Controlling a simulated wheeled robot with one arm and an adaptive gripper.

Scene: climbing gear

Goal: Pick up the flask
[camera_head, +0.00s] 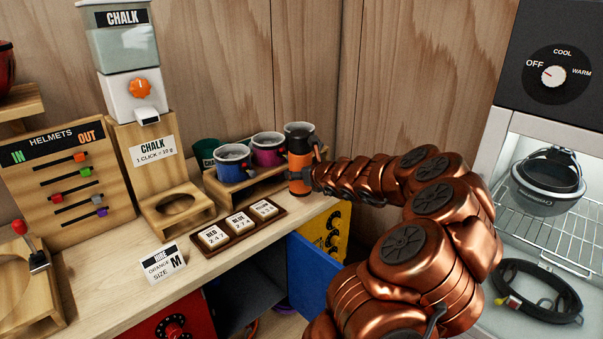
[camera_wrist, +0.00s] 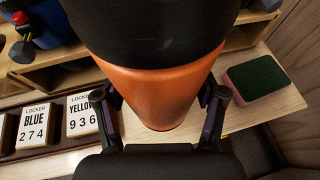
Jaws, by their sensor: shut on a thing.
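A tray of locker cards (camera_head: 238,225) lies in front. A green-topped block (camera_wrist: 255,78) is right of the flask in the wrist view. A blue door (camera_head: 314,270) hangs open below.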

